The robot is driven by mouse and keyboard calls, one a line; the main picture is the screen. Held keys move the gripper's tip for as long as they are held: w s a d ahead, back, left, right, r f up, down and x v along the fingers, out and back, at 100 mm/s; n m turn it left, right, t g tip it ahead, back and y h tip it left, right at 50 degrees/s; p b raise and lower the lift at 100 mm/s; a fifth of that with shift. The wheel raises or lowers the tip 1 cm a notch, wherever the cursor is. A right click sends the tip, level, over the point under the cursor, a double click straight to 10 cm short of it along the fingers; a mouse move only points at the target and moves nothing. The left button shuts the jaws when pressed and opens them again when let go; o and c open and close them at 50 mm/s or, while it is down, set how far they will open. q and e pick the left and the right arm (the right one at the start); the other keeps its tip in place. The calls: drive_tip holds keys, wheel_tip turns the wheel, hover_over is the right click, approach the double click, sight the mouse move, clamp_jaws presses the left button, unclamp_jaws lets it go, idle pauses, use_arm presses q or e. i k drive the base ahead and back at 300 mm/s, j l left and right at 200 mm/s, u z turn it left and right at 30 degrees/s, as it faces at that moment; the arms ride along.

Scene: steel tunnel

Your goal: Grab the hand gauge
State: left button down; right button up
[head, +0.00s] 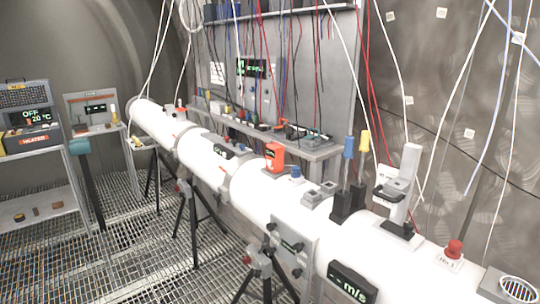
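I cannot tell for certain which item is the hand gauge. A small orange-red device (275,155) with a dark patch on its face stands upright on top of the long white tube, near the middle of the head view. Further right on the tube, a light grey upright post (408,180) carries a grey, dark-edged fitting (388,188) at its side. Neither of my grippers is in view, and nothing is seen held.
The white tube (260,187) runs diagonally on black tripods over a grated floor (140,265). Blue and yellow plugs, a red knob (454,248) and hanging cables crowd its near end. A shelf (300,145) stands behind. A heater unit (30,130) is at left.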

sight(274, 151)
drive_tip(key=i+j+z, duration=0.1)
drive_tip(key=i+j, duration=0.25)
drive_tip(key=i+j+z, duration=0.1)
drive_tip(key=i+j, duration=0.25)
drive_tip(key=j, duration=0.15)
drive_tip(key=i+j+z, duration=0.1)
drive_tip(key=i+j, duration=0.2)
drive_tip(key=j, duration=0.15)
drive_tip(key=i+j+z, duration=0.1)
drive_tip(key=i+j, duration=0.2)
drive_tip(key=j, duration=0.2)
